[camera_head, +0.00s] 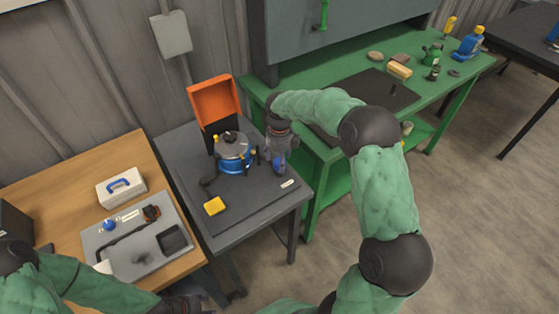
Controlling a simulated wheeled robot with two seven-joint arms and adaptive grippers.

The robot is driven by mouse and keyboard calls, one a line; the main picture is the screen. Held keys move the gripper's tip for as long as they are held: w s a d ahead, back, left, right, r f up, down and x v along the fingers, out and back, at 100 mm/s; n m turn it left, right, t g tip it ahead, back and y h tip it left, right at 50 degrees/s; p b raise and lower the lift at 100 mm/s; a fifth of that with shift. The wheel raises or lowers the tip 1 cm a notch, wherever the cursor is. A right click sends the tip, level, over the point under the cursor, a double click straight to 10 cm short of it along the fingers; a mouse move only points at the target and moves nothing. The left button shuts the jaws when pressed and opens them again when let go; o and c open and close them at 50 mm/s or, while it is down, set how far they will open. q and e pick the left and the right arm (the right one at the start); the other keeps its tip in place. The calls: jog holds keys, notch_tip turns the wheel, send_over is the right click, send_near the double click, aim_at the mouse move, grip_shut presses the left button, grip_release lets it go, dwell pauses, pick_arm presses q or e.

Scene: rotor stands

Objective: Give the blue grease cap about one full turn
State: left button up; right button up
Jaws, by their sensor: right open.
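A small blue part, which looks like the blue grease cap (279,167), shows at the fingertips of my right gripper (279,158), on the right side of the grey stand table (235,221). My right gripper is open and points down at it. The fingers partly hide the blue part, and I cannot tell whether they touch it. A blue and silver rotor unit (233,155) stands just to the left. My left gripper (188,304) is at the bottom edge, away from the stand, and its fingers are not clear.
An orange-lidded box (214,98) stands open behind the rotor unit. A yellow block (214,206) lies at the front of the stand. A wooden table (72,186) at left holds a grey tray (171,217) and a white case (121,190). A green bench (455,77) is at right.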

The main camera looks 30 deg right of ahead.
aim_at(279, 161)
notch_tip(279, 161, up, 10)
jog(key=shift+r, duration=0.25)
dwell(0.4)
notch_tip(279, 161, down, 12)
jog(key=m+p, duration=1.5)
jog(key=m, duration=1.6)
jog(key=shift+f, duration=0.1)
